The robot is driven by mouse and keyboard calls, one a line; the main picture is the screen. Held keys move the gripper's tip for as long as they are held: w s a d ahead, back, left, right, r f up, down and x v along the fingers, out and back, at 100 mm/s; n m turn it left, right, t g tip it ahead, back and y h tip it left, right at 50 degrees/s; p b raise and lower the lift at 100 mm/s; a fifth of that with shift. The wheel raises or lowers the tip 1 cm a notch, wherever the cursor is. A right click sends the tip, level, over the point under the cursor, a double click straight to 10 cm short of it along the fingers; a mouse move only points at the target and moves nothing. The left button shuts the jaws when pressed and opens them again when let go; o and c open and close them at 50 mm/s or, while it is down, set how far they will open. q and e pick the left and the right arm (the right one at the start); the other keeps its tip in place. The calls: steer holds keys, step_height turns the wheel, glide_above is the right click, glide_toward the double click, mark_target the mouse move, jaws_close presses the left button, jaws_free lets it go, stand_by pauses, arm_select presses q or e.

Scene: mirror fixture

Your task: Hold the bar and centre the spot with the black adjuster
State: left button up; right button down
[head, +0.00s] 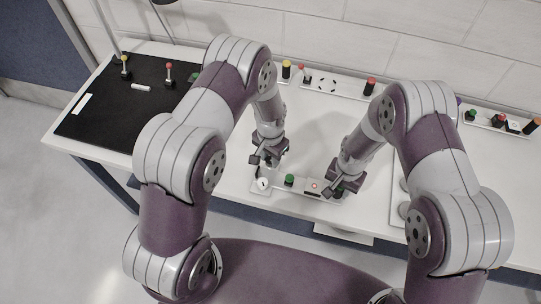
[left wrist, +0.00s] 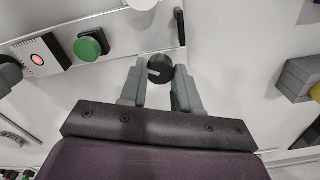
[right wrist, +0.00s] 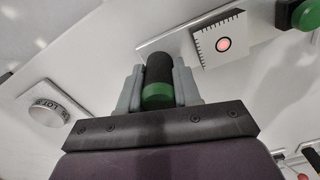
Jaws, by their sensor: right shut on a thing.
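A narrow pale fixture strip (head: 300,189) lies near the table's front edge. My right gripper (head: 338,190) is shut on a black bar with a green band (right wrist: 158,75) at the strip's right end. My left gripper (head: 267,158) is over the strip's left end. Its fingers stand apart on either side of the black adjuster (left wrist: 160,68), which has a pale line. Whether they touch it, I cannot tell.
A green knob (head: 290,180) and a white round dial (head: 262,184) are on the same strip, close to my left gripper. A black mat (head: 110,110) lies at the left. Other strips with coloured knobs (head: 370,86) line the back. Open white table lies between the arms.

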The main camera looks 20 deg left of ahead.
mark_target(270, 159)
arm_select(q)
steer(key=shift+o, duration=0.3)
steer(key=shift+r, duration=0.15)
step_height(270, 159, up, 12)
stand_by(0.6)
